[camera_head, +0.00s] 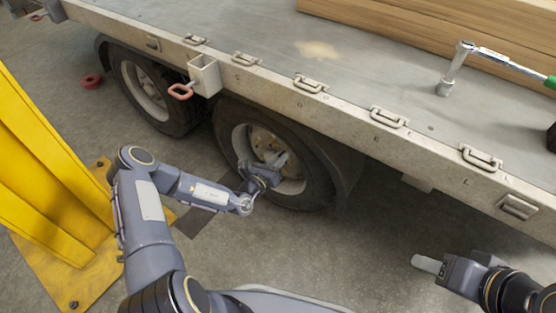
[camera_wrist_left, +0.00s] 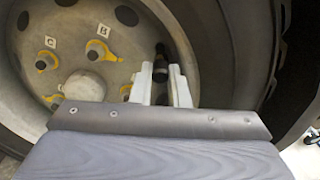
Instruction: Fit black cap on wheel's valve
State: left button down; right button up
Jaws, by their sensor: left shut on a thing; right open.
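My left gripper (camera_head: 275,163) is in front of the right-hand trailer wheel (camera_head: 318,186) and reaches into its rim. In the left wrist view its two pale fingers (camera_wrist_left: 161,84) are shut on the small black cap (camera_wrist_left: 160,70). A dark stem-like piece, seemingly the valve (camera_wrist_left: 160,49), shows just beyond the cap, against the rim. I cannot tell whether cap and valve touch. The cap is too small to make out in the head view. My right gripper (camera_head: 428,264) is at the lower right, away from the wheel, open and seemingly empty.
The trailer bed (camera_head: 270,35) overhangs the wheels. A wrench (camera_head: 500,63) and wooden planks (camera_head: 440,30) lie on it. A yellow post (camera_head: 50,170) stands at left. Lettered lug nuts with yellow markers (camera_wrist_left: 97,50) surround the hub. The floor at lower middle is clear.

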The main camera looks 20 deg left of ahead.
pick_arm(q)
jog(key=shift+x, duration=1.2)
jog(key=c, duration=1.3)
grip_release()
jog(key=shift+o, duration=0.2)
jog(key=shift+o, duration=1.3)
jog(key=shift+d, duration=0.1)
jog(key=shift+s+d+r, duration=0.1)
jog(key=shift+d, duration=0.1)
jog(key=shift+c, duration=0.8)
jog(key=shift+s, duration=0.1)
